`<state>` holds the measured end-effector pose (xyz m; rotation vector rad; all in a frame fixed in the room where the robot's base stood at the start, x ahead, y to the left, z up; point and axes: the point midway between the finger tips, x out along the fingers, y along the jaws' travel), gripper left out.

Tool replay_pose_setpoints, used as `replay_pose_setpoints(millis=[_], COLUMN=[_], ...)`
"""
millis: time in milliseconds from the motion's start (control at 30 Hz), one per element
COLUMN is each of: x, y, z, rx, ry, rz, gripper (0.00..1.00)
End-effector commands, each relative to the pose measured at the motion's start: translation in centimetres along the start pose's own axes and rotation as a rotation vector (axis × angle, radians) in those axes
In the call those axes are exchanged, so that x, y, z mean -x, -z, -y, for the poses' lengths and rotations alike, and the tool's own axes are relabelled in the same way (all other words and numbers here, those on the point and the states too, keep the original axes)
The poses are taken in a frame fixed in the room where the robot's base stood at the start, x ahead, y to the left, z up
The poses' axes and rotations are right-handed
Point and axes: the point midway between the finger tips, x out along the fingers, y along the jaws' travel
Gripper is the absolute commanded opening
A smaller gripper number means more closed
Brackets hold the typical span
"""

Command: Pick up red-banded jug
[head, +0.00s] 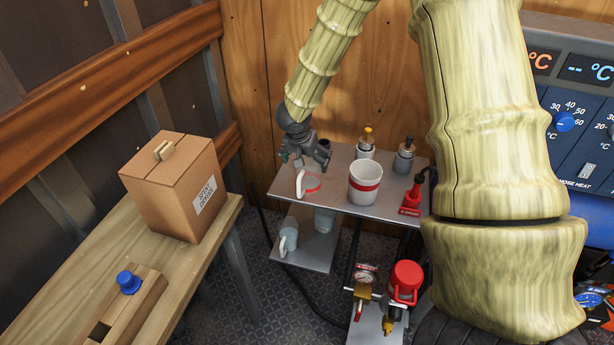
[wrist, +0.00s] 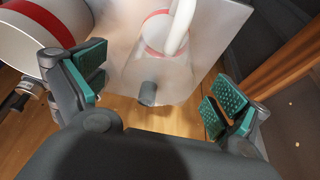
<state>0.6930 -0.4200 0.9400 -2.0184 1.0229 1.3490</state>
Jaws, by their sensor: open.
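The red-banded jug (head: 312,184) stands at the left end of the metal shelf. It has a pale body, a red band and a white handle. In the wrist view, the jug (wrist: 160,35) shows at top centre, with its white handle crossing in front. My gripper (head: 304,158) is just behind and above the jug in the head view. In the wrist view, my gripper (wrist: 157,88) is open and empty, its green-padded fingers wide apart. The jug lies beyond the fingertips, and I see no contact.
A larger white red-banded vessel (head: 364,186) stands to the right, near one finger in the wrist view (wrist: 38,28). Grey canisters (head: 404,160) and a red tool (head: 411,197) share the metal shelf (head: 335,197). A grey-blue jug (head: 289,238) sits below. A cardboard box (head: 165,190) is left.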

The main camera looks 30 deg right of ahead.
Motion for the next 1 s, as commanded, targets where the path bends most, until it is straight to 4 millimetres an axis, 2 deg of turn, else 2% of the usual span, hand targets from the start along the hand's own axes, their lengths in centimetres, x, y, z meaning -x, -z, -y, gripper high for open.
replay_pose_setpoints(millis=[267, 733, 1000], x=[-0.9, -4.7, -5.6], y=[0.0, 0.0, 0.0], z=[0.0, 0.1, 0.1], rx=[0.000, 0.000, 0.000], ry=[0.000, 0.000, 0.001], rz=[0.002, 0.002, 0.001], gripper=[0.98, 0.98, 0.98])
